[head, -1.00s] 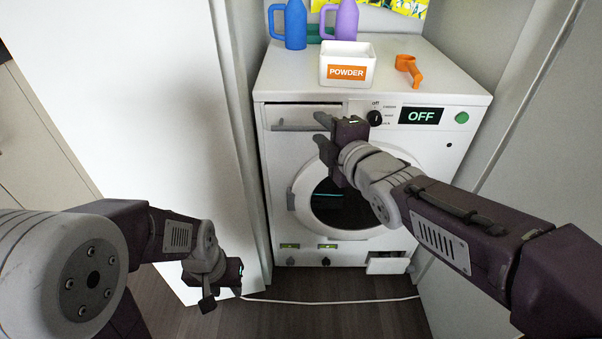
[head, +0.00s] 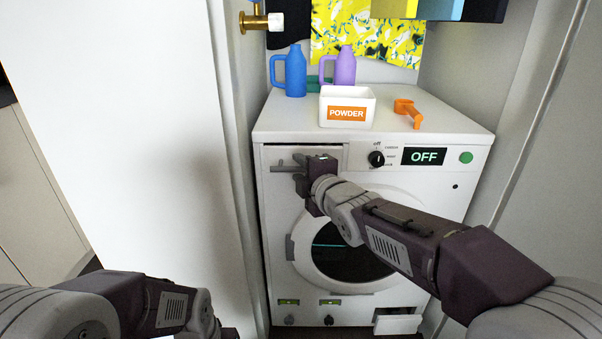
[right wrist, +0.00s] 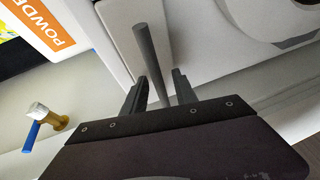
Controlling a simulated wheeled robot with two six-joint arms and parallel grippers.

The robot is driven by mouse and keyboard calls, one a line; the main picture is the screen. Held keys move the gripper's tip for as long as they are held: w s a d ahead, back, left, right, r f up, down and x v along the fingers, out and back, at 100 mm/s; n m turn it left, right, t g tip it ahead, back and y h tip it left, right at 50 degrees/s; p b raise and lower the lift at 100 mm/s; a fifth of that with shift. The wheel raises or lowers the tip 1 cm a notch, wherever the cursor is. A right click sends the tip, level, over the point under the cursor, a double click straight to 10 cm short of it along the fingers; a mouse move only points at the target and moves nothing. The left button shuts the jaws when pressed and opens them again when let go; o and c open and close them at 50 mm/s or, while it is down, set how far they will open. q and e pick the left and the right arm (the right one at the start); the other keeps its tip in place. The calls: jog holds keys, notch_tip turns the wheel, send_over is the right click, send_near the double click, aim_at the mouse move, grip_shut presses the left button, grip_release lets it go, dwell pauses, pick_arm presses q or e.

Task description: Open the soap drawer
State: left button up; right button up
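The washer's soap drawer (head: 330,157) is the panel at the top left of its front; it looks closed. Its grey bar handle (head: 283,166) runs across it.
On the washer top (head: 270,125) stand a white powder box (head: 346,107), a blue jug (head: 292,72), a purple jug (head: 343,70) and an orange scoop (head: 408,110). A small flap (head: 397,323) stands out at the lower right. White panels close in on both sides.

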jog(key=shift+c, duration=0.3)
grip_shut()
dwell(1.1)
